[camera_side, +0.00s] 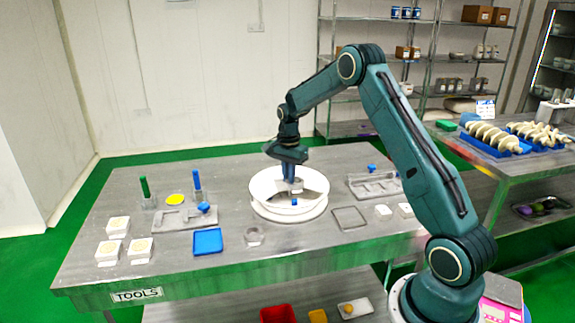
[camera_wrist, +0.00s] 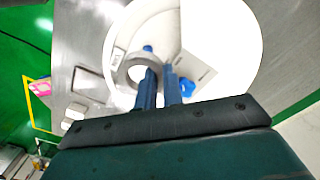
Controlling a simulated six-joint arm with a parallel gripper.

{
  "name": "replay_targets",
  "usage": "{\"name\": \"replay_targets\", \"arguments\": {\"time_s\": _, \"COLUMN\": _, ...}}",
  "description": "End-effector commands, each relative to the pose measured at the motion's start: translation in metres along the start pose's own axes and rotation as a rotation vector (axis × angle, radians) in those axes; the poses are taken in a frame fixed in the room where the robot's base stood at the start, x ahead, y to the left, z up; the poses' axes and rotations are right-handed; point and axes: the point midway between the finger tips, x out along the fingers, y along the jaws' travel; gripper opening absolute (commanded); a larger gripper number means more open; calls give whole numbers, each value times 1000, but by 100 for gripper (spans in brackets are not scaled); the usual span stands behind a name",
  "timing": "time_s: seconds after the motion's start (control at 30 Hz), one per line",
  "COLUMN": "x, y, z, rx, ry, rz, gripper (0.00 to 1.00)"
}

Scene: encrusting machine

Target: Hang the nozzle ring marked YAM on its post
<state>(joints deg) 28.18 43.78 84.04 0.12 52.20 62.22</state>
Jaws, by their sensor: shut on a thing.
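My gripper (camera_side: 291,180) points down into the round white bowl (camera_side: 262,205) at the middle of the steel table. In the wrist view its two blue fingers (camera_wrist: 160,72) are close together, shut on a grey ring (camera_wrist: 127,72), whose near right side meets the fingertips. The ring is over the white bowl (camera_wrist: 235,25). A small blue piece (camera_wrist: 148,48) shows at the ring's far edge; I cannot tell whether they touch. No YAM mark is readable, and I cannot make out which part is its post.
A blue knobbed piece (camera_wrist: 187,88) and a pale panel (camera_wrist: 200,62) are in the bowl. Around it are a blue tray (camera_side: 207,241), a clear cup (camera_side: 254,236), a thin square frame (camera_side: 349,218) and a grey holder (camera_side: 375,186).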

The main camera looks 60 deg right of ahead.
Motion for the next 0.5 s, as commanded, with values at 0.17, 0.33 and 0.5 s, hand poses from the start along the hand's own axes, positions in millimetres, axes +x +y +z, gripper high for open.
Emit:
{"name": "replay_targets", "arguments": {"time_s": 0.17, "x": 6, "y": 0, "z": 0, "rx": 0, "ry": -1, "rz": 1, "gripper": 0}}
{"name": "replay_targets", "arguments": {"time_s": 0.33, "x": 16, "y": 0, "z": 0, "rx": 0, "ry": -1, "rz": 1, "gripper": 0}}
{"name": "replay_targets", "arguments": {"time_s": 0.5, "x": 26, "y": 0, "z": 0, "rx": 0, "ry": -1, "rz": 1, "gripper": 0}}
